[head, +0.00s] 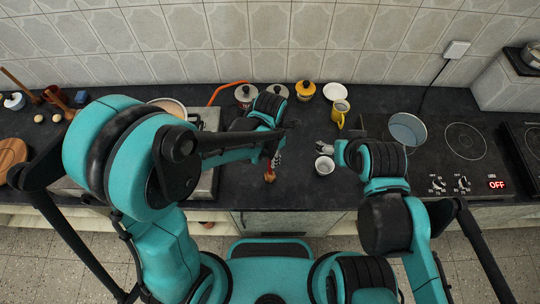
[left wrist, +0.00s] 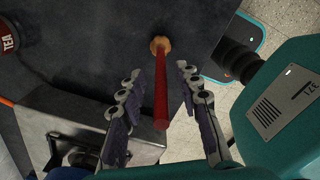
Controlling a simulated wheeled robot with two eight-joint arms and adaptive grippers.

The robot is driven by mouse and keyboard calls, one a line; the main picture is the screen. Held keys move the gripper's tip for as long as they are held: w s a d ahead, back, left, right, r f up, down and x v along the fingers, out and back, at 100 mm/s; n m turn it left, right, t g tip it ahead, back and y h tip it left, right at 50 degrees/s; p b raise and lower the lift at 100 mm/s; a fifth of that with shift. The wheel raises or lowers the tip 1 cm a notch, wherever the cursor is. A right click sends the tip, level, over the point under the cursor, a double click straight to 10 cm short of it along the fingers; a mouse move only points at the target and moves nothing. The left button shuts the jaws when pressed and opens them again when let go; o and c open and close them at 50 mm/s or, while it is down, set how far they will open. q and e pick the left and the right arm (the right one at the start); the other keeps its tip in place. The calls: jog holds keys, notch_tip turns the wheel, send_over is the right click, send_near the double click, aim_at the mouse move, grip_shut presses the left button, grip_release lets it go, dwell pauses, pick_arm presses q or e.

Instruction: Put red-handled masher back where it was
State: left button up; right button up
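The red-handled masher (head: 270,177) is near the counter's front edge in the head view, with its wooden end low and its red handle above. In the left wrist view the red handle (left wrist: 160,95) runs toward the camera from a round wooden end (left wrist: 160,44). My left gripper (head: 275,160) is around the handle. In the left wrist view its fingers (left wrist: 158,68) are apart, with a visible gap on each side of the handle. My right gripper (head: 325,146) hangs by a small white cup (head: 325,165); its fingers are too small to read.
The counter between the masher and the white cup is clear.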

pick_arm(q)
notch_tip(320, 180, up, 11)
jog(key=p, duration=0.2)
jog(key=shift+r+p, duration=0.2)
jog(key=shift+p, duration=0.1)
jog(key=s+a+r+m+t, duration=0.2)
jog(key=a+r+m+t, duration=0.1)
jog(key=a+m, duration=0.6)
jog(key=s+a+r+m+t, duration=0.3)
jog(key=a+m, duration=0.5)
jog(key=m, duration=0.7)
jog(key=shift+s+a+r+m+t, duration=0.15)
jog(key=shift+a+r+m+t, duration=0.3)
jog(key=shift+t, duration=0.15)
